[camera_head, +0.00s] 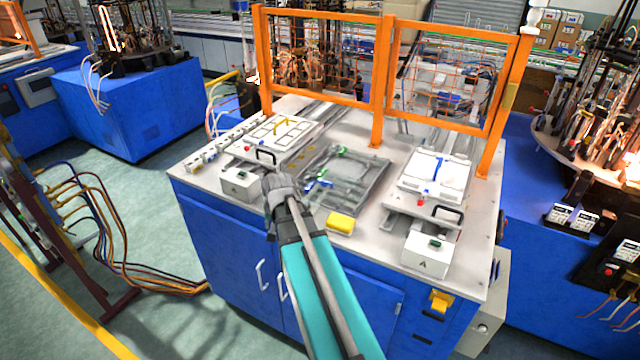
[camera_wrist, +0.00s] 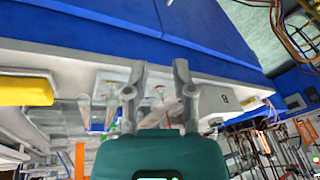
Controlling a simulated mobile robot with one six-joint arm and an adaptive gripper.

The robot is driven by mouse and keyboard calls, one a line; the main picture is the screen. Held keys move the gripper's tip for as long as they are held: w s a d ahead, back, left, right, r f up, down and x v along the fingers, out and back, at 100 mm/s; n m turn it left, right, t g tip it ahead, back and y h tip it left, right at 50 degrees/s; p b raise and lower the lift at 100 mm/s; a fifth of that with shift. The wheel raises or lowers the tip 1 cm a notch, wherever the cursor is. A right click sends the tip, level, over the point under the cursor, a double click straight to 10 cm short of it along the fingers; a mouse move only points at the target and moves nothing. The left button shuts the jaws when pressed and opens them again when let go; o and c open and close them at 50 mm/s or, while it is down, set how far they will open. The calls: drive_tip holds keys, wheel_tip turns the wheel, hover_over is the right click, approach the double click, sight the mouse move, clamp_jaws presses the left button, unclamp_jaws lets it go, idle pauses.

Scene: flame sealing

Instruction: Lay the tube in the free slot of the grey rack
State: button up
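My gripper (camera_head: 280,188) is over the front edge of the white-topped blue workbench, left of its middle. In the wrist view its two fingers (camera_wrist: 159,72) stand apart, with no object clearly held between them. A grey, partly see-through frame (camera_head: 375,185) with green and blue pieces lies in the middle of the bench top, to the right of my gripper; it may be the grey rack, but I cannot make out its slots. I cannot pick out the tube in either view. My arm and gripper hide part of the bench's front edge.
A yellow block (camera_head: 341,223) lies at the bench's front edge; it also shows in the wrist view (camera_wrist: 28,87). White fixtures with black handles stand left (camera_head: 272,136) and right (camera_head: 436,176). Small control boxes (camera_head: 239,182) sit in front. An orange mesh guard (camera_head: 377,85) closes the back.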

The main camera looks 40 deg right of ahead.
drive_tip(key=d+r+m+t+h+p, duration=0.1)
drive_tip(key=d+r+m+p, duration=0.1)
drive_tip(key=d, duration=0.7)
drive_tip(key=w+d+r+m+t+p, duration=0.1)
drive_tip(key=d+r+m+p, duration=0.2)
drive_tip(key=d+r, duration=0.3)
drive_tip(key=d+m, duration=0.1)
drive_tip(key=d, duration=0.3)
drive_tip(key=shift+r+h+p, duration=0.35)
drive_tip(key=shift+h, duration=0.05)
drive_tip(key=shift+w+d+f, duration=0.1)
drive_tip(key=b, duration=0.6)
approach(315, 189)
drive_tip(key=x, duration=0.3)
drive_tip(key=shift+f, duration=0.4)
drive_tip(key=shift+w+f+b, duration=0.2)
drive_tip(key=shift+f+b, duration=0.35)
drive_tip(key=shift+b, duration=0.1)
drive_tip(key=shift+b+x, duration=2.15)
drive_tip(key=shift+x, duration=0.45)
drive_tip(key=shift+w+d+r, duration=0.1)
drive_tip(key=shift+w+r, duration=0.05)
clamp_jaws()
